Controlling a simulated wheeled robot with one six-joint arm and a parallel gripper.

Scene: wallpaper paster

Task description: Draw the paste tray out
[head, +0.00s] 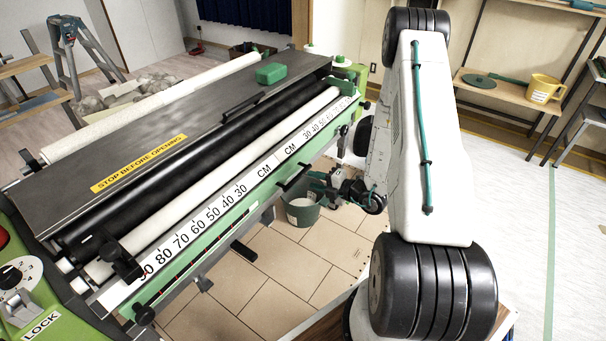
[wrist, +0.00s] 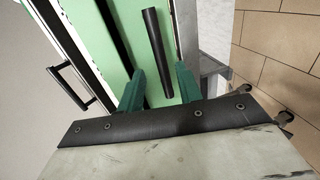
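The wallpaper paster (head: 150,225) is a long machine with a green front and a centimetre scale. In the wrist view a black bar handle (wrist: 156,45) stands out from a light green front panel (wrist: 118,45); I cannot tell for certain that this panel is the paste tray's. My gripper (wrist: 160,72) is open, with its teal fingers on either side of the handle's near end. Contact is not visible. In the head view my gripper (head: 335,188) is at the machine's right front, partly hidden by my arm. The tray's inside is not visible.
A second black handle (wrist: 72,87) is left of the gripper in the wrist view. A green bucket (head: 302,211) stands on the tiled floor near the gripper.

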